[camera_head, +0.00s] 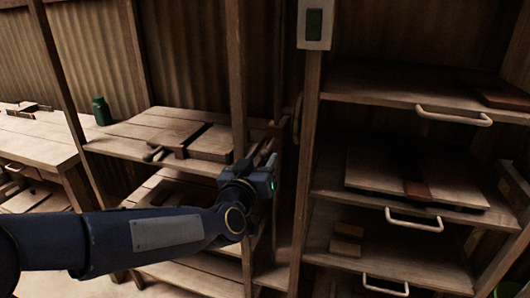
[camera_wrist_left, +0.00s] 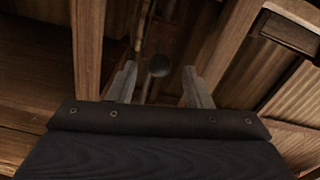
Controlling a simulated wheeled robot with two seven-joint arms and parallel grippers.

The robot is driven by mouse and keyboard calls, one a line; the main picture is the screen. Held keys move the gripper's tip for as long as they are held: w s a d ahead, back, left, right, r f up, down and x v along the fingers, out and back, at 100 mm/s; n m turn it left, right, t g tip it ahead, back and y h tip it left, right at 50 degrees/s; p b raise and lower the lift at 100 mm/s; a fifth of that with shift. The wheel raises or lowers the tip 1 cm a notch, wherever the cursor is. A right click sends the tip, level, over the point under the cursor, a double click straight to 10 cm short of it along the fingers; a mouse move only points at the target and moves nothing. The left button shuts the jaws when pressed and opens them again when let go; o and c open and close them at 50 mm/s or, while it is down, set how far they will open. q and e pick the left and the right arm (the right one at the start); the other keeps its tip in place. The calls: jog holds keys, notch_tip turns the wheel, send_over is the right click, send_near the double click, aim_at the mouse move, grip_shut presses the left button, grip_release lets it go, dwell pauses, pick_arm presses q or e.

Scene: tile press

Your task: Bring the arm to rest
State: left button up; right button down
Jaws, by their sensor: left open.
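My left arm (camera_head: 150,243) comes in from the left in the head view and reaches to the middle. My left gripper (camera_head: 268,162) is in front of a wooden post, between the left shelves and the right rack. In the left wrist view its two fingers (camera_wrist_left: 155,85) stand apart with nothing between them. A dark round thing (camera_wrist_left: 159,66) shows beyond the gap between the fingers; I cannot tell what it is. My right gripper is not in view.
A wooden rack (camera_head: 350,96) with several shelves and pale handles (camera_head: 414,220) stands at right. Left shelves (camera_head: 120,148) hold a board with a dark strap (camera_head: 187,142). A green bottle (camera_head: 101,111) stands at left. A switch box (camera_head: 314,24) hangs on a post (camera_head: 308,130).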

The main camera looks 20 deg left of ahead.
pick_arm(q)
jog(key=shift+s, duration=0.9)
jog(key=s+a+f+g+h, duration=0.2)
jog(key=s+f+g, duration=0.5)
jog(key=s, duration=0.7)
jog(key=s+a+f+g+h, duration=0.1)
jog(key=s+f+g, duration=0.55)
jog(key=s, duration=0.75)
notch_tip(320, 180, up, 15)
jog(key=t+p, duration=0.1)
jog(key=p, duration=1.6)
jog(key=shift+s+a+f, duration=0.15)
jog(key=shift+s, duration=0.05)
jog(key=shift+c, duration=0.3)
